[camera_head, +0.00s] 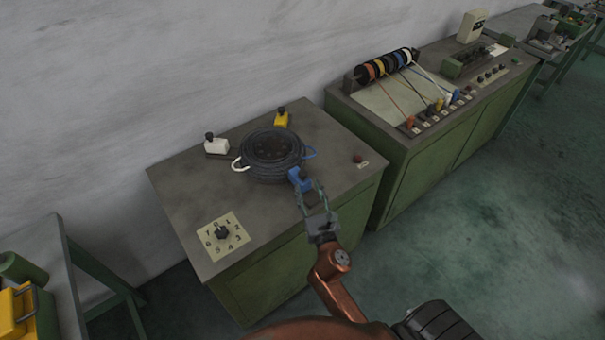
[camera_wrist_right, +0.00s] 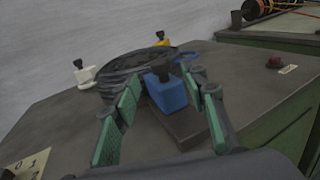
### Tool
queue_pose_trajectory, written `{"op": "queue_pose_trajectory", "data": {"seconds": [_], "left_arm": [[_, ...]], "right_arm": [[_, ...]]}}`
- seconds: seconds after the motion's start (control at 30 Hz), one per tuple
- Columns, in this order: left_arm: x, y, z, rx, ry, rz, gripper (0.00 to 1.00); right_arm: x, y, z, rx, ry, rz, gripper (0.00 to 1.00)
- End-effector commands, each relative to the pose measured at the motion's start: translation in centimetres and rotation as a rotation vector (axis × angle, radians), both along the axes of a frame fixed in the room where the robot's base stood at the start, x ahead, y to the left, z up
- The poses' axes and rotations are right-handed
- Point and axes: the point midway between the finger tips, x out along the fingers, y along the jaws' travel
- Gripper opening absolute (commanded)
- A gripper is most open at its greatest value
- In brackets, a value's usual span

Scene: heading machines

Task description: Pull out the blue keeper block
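The blue keeper block (camera_head: 300,180) sits at the front right of a round black disc (camera_head: 271,154) on the grey machine top. It has a dark knob on it. My right gripper (camera_head: 311,190) is open, its fingers pointing at the block from the front. In the right wrist view the blue block (camera_wrist_right: 166,93) shows beyond and between the open green-padded fingers (camera_wrist_right: 165,128); I cannot tell if they touch it. A white block (camera_head: 216,145) and a yellow block (camera_head: 282,118) stand around the disc. My left gripper is not in view.
A numbered dial (camera_head: 222,235) is at the front left of the machine top (camera_head: 185,185). A red button (camera_head: 358,158) is near its right edge. A second green bench (camera_head: 420,160) with coloured spools (camera_head: 387,65) stands to the right. A wall is behind.

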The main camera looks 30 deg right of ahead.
Motion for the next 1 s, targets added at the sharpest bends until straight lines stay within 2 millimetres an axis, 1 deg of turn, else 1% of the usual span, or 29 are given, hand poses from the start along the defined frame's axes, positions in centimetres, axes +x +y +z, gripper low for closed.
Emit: {"op": "queue_pose_trajectory", "data": {"seconds": [0.3, 0.5, 0.67, 0.87, 1.0], "left_arm": [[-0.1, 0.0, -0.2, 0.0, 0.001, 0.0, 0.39], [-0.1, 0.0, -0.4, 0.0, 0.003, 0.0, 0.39], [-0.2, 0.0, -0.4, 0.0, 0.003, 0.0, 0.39], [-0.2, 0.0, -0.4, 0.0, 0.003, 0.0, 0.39], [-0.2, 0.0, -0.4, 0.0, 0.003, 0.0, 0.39]], "right_arm": [[4.5, -1.3, 0.1, -0.006, -0.002, 0.002, 0.4], [6.6, -2.1, 0.0, -0.005, 0.0, 0.001, 0.4], [7.1, -2.3, 0.0, -0.004, 0.0, 0.0, 0.4], [7.1, -2.3, 0.0, -0.004, 0.0, 0.0, 0.4], [7.1, -2.3, 0.0, -0.003, 0.001, 0.0, 0.31]]}}
